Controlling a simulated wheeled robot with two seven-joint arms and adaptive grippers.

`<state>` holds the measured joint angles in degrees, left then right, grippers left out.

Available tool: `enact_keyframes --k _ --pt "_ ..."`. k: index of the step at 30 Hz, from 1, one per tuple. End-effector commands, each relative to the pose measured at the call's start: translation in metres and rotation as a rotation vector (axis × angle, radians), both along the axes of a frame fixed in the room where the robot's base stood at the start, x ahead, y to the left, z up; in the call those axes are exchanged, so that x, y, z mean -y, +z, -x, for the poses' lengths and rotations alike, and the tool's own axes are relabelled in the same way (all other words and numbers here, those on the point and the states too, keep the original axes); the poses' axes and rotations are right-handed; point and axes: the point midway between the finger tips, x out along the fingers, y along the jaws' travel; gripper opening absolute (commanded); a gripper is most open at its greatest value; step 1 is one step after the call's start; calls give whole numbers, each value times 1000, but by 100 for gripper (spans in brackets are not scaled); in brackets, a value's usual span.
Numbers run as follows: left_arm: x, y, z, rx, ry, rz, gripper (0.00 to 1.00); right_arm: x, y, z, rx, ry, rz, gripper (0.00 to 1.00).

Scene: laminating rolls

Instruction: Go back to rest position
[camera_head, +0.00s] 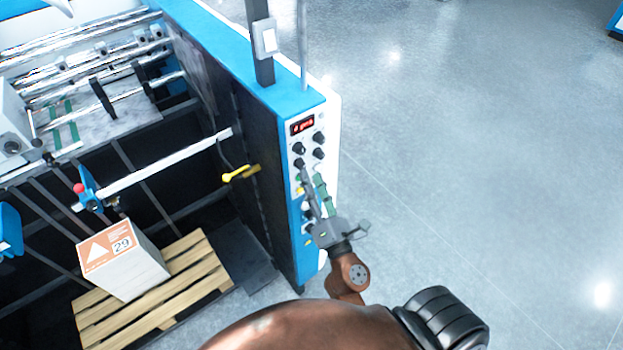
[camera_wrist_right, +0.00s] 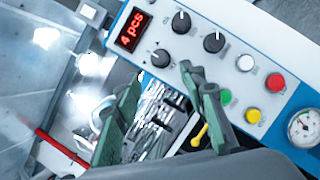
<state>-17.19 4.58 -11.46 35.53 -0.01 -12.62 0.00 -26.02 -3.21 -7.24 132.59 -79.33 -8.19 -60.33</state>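My right gripper (camera_head: 313,180) is in front of the control panel (camera_head: 309,138) of the blue and white machine, just below its black knobs. In the right wrist view, its two green-grey fingers (camera_wrist_right: 162,85) are spread apart with nothing between them. The panel shows there with a red "4 pcs" display (camera_wrist_right: 132,29), black knobs (camera_wrist_right: 181,22) and white, red, yellow and green buttons. One finger overlaps the panel near the green button (camera_wrist_right: 225,97); I cannot tell whether it touches. My left gripper is in neither view.
A box marked 29 (camera_head: 135,262) stands on a wooden pallet (camera_head: 207,272) at the lower left, under the machine's rollers. A yellow handle (camera_head: 240,173) sticks out left of the panel. A grey post (camera_head: 262,45) rises above the machine.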

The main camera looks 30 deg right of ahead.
Motion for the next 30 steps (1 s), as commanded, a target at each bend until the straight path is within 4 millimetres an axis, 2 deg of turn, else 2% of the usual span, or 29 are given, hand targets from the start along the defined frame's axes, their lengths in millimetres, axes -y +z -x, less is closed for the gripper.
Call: enact_keyframes --k 10,11,14,17,22,26,30 --pt "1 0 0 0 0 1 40 0 -2 -1 -2 1 -3 38" --pt "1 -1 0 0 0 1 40 0 -5 -2 -6 4 -8 38" --pt "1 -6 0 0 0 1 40 -1 -31 -10 -34 21 -55 38" --pt "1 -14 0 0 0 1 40 -2 -84 -25 -93 55 -155 38" --pt "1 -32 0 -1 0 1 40 -6 -207 -47 -233 100 -394 38" --pt "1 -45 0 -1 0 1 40 -9 -303 -51 -340 104 -584 38" --pt "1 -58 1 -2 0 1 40 -11 -405 -43 -450 78 -786 38"
